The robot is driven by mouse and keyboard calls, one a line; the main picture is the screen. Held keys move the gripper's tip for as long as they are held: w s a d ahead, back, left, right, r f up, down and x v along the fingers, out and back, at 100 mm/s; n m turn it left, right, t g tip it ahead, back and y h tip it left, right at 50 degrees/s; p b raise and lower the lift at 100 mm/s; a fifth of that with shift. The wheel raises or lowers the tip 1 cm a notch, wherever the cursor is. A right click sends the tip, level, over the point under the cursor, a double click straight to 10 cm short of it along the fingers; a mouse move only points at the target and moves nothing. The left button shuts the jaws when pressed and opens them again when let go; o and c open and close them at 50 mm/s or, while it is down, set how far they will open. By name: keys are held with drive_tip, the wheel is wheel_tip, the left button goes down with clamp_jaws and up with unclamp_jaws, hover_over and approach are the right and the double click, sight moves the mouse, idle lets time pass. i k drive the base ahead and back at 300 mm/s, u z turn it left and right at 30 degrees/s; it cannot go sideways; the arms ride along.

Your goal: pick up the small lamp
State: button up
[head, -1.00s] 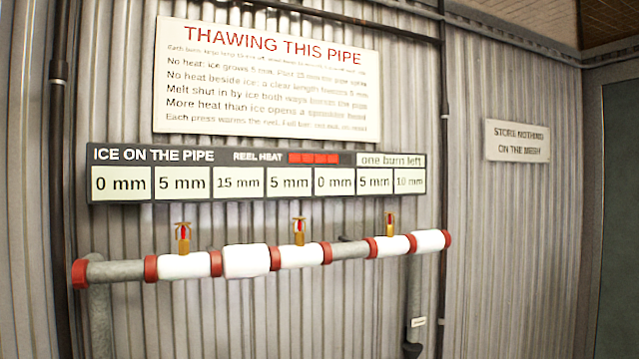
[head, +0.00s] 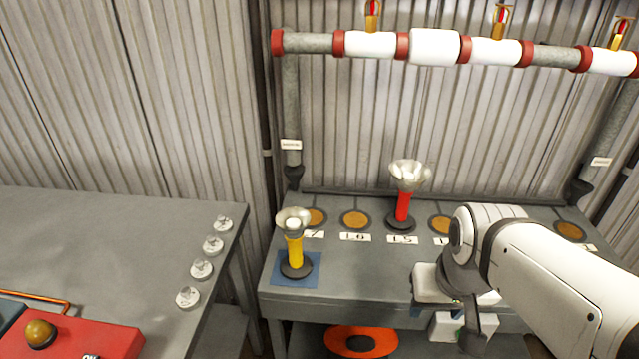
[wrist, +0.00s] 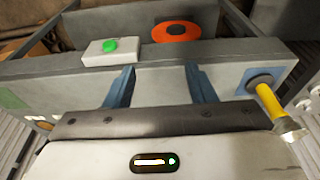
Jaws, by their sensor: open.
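Two lamps with flared metallic heads stand upright on the grey bench (head: 345,285). The yellow lamp (head: 294,252) stands on a blue square (head: 314,262) at the front left corner. The red lamp (head: 403,206) stands farther back, to its right. I cannot tell for sure which is meant by the small lamp; the yellow one's head looks slightly smaller. My gripper (wrist: 160,80) is open, with nothing visible between its two blue fingers. It is over the bench, to the right of the yellow lamp in the head view. The yellow lamp (wrist: 268,98) shows right of the fingers, apart from them.
Several round copper-coloured pads (head: 355,220) with number labels line the bench back. A pipe (head: 370,45) runs above. A white box with a green button (wrist: 105,49) and an orange ring (head: 362,341) are at the bench front. Another table (head: 110,240) stands left, across a gap.

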sight(294, 221)
drive_tip(key=k, duration=1.2)
drive_tip(key=u, duration=0.15)
drive_tip(key=i, duration=0.65)
drive_tip(key=u, duration=0.55)
drive_tip(key=i, duration=0.9)
drive_tip(key=u, duration=0.45)
